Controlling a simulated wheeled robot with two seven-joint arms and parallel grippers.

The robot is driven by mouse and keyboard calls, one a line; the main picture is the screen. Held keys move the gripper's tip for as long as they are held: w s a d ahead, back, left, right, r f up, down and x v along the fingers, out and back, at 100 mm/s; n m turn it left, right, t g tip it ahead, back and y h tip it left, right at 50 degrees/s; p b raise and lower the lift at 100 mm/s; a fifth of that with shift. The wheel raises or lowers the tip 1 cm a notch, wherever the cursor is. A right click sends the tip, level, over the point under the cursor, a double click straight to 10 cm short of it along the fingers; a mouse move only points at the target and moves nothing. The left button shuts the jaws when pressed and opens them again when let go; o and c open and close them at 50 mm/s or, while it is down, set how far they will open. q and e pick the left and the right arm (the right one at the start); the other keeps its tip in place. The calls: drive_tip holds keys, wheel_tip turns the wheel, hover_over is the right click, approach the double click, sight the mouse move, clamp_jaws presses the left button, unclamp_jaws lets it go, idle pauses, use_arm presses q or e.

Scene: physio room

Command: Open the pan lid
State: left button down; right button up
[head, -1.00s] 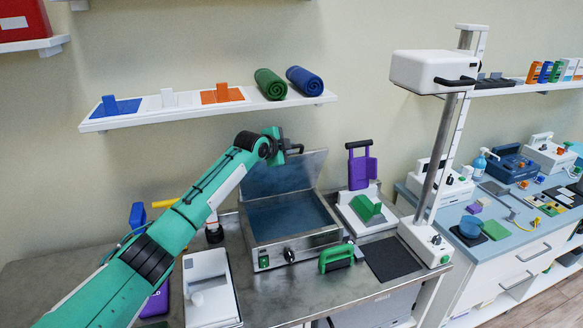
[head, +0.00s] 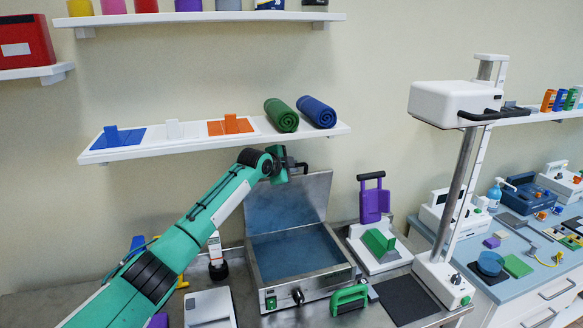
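The metal pan (head: 302,281) stands on the steel table with blue water or a blue floor inside. Its lid (head: 318,190) is hinged at the back and stands raised, leaning slightly back toward the wall, so the pan is open. My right gripper is not in view.
A shelf (head: 190,152) with rolled mats hangs just above the lid. A purple-handled device (head: 374,205), a green-handled block (head: 349,297) and a tall white-headed stand (head: 455,103) are to the right. A white box (head: 209,308) is at the front left.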

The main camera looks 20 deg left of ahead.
use_arm(q)
drive_tip(key=c, duration=1.5)
unclamp_jaws()
drive_tip(key=shift+o, duration=0.2)
drive_tip(key=shift+s+f, duration=0.1)
drive_tip(key=s+a+b, duration=0.2)
drive_tip(key=s+b, duration=0.1)
drive_tip(key=s, duration=0.4)
drive_tip(key=s+a+r+b, duration=0.1)
drive_tip(key=s+a+b, duration=0.1)
drive_tip(key=s, duration=0.5)
drive_tip(key=shift+a+r+b, duration=0.15)
drive_tip(key=shift+r+b, duration=0.1)
drive_tip(key=shift+b, duration=0.35)
